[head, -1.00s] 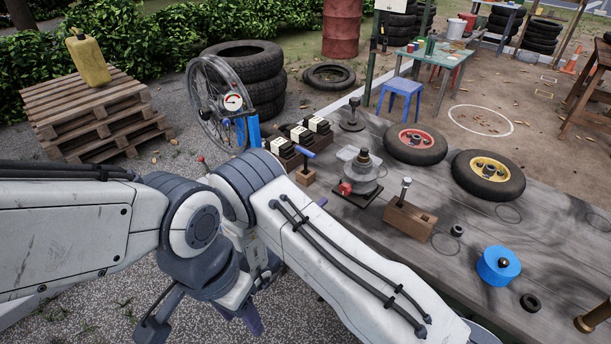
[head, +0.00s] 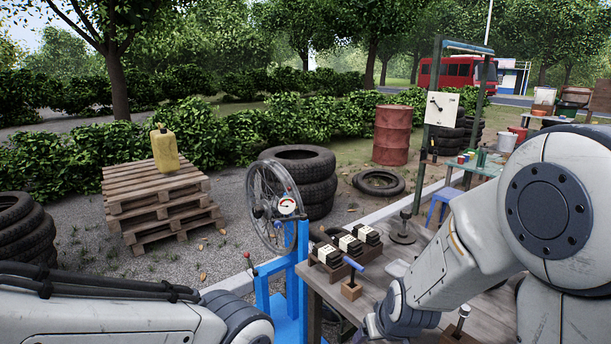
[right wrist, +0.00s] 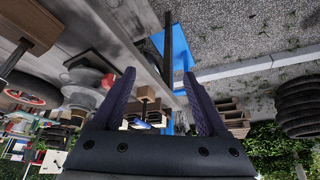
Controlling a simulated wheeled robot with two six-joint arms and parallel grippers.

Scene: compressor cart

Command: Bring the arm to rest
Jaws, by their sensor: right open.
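My right gripper (right wrist: 159,74) shows in the right wrist view, with its two dark purple fingers spread wide apart and nothing between them. That view is upside down. In it the workbench edge and a blue frame (right wrist: 181,55) lie beyond the fingers, apart from them as far as I can tell. In the head view my right arm (head: 480,240) is bent large across the right side, over the workbench; its gripper is hidden or out of frame. My left arm (head: 110,320) lies along the lower left edge, and its gripper is not in view.
A blue stand (head: 290,275) with a gauge (head: 287,206) and a spoked wheel (head: 268,205) is at the bench's left end. The wooden workbench (head: 330,290) holds a rack of black-and-white blocks (head: 350,244). Pallets (head: 160,205) and stacked tyres (head: 305,178) stand on open gravel behind.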

